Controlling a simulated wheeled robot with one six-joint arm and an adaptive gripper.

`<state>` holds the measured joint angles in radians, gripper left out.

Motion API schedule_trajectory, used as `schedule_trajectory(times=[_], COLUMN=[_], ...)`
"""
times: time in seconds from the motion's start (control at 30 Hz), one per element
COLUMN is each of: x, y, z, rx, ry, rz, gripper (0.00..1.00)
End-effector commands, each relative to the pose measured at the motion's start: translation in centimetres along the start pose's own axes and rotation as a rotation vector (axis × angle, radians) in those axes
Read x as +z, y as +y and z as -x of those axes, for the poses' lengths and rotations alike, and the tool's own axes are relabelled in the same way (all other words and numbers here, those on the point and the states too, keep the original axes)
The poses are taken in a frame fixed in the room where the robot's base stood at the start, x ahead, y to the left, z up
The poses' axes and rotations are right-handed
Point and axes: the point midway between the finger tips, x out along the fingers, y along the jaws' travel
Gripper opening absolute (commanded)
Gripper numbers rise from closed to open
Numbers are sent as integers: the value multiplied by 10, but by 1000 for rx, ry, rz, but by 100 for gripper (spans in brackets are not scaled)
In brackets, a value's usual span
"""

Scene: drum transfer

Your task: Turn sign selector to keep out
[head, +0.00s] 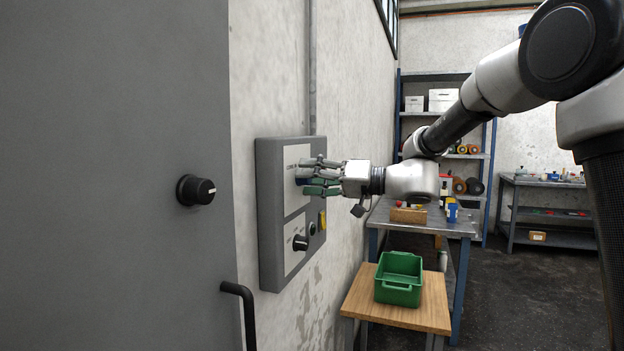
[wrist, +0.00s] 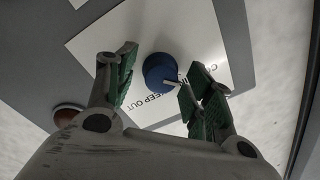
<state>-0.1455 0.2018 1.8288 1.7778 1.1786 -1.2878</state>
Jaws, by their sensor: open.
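The sign selector is a blue knob (wrist: 158,70) on a white plate of the grey wall panel (head: 265,200). The wrist view shows a white pointer mark at its lower-right side. The words KEEP OUT (wrist: 155,104) are printed just below the knob, and another label starting with CO is to the right, partly hidden by a finger. My gripper (head: 312,177) is at the panel, open, with its green-padded fingers on either side of the knob. In the wrist view gaps show between the fingers and the knob. In the head view the fingers hide most of the knob.
Lower on the panel are a black knob (head: 300,243) and a yellow part (head: 322,220). A grey cabinet door with another black knob (head: 196,190) and a handle (head: 240,310) is at left. A green crate (head: 399,279) on a wooden-topped table stands below the arm.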

Motion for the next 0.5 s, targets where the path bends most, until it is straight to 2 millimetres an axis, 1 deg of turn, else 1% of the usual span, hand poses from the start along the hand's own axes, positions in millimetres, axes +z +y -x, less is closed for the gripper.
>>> schedule_trajectory(times=[0.03,0.17,0.2,0.27,0.3,0.5], x=[0,0,0,0,0,0], y=[0,0,0,0,0,0], z=[0,0,0,0,0,0], rx=[0,0,0,0,0,0], ry=[0,0,0,0,0,0], rz=[0,0,0,0,0,-9], gripper=[51,27,20,9,7,7])
